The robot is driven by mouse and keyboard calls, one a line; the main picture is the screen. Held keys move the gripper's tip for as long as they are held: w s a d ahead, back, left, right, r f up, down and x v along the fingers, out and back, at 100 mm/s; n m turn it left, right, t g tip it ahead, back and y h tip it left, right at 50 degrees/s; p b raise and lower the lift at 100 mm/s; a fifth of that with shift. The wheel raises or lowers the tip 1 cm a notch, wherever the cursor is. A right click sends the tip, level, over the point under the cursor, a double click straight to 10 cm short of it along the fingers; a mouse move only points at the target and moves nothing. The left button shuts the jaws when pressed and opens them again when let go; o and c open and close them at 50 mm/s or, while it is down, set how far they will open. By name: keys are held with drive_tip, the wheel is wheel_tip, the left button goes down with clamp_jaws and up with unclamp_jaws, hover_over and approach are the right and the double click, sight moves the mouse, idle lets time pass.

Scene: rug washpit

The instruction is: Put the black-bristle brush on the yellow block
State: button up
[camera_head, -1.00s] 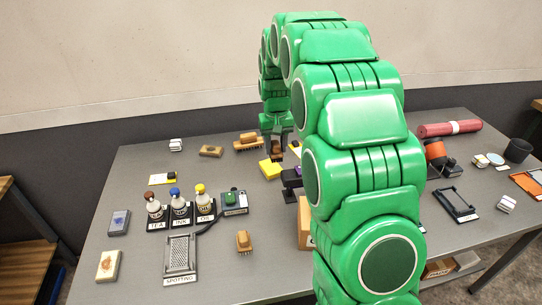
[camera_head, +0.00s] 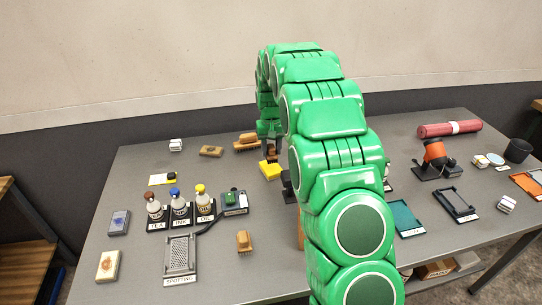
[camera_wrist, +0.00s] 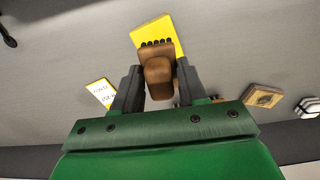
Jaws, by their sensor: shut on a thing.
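The black-bristle brush (camera_wrist: 158,73) has a brown wooden body. In the wrist view it is between the fingers of my gripper (camera_wrist: 158,88), which is shut on it. Its row of black bristles lies in front of the yellow block (camera_wrist: 151,29), overlapping it in that view. In the head view the yellow block (camera_head: 268,172) lies on the grey table, and the brush (camera_head: 271,154) shows as a small brown shape just above its right side. My gripper (camera_head: 270,140) is partly hidden by its own arm. I cannot tell whether brush and block touch.
Behind the block are a wooden brush (camera_head: 247,142) and a tan block (camera_head: 211,151). Another wooden brush (camera_head: 244,241) lies nearer, by a metal grater plate (camera_head: 180,258). Several labelled bottles (camera_head: 179,205) stand left. My arm hides the middle of the table.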

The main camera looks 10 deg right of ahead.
sight(271, 155)
drive_tip(key=shift+w+f, duration=0.25)
drive_tip(key=shift+f, duration=1.6)
drive_tip(key=shift+f, duration=0.1)
drive_tip(key=o, duration=1.1)
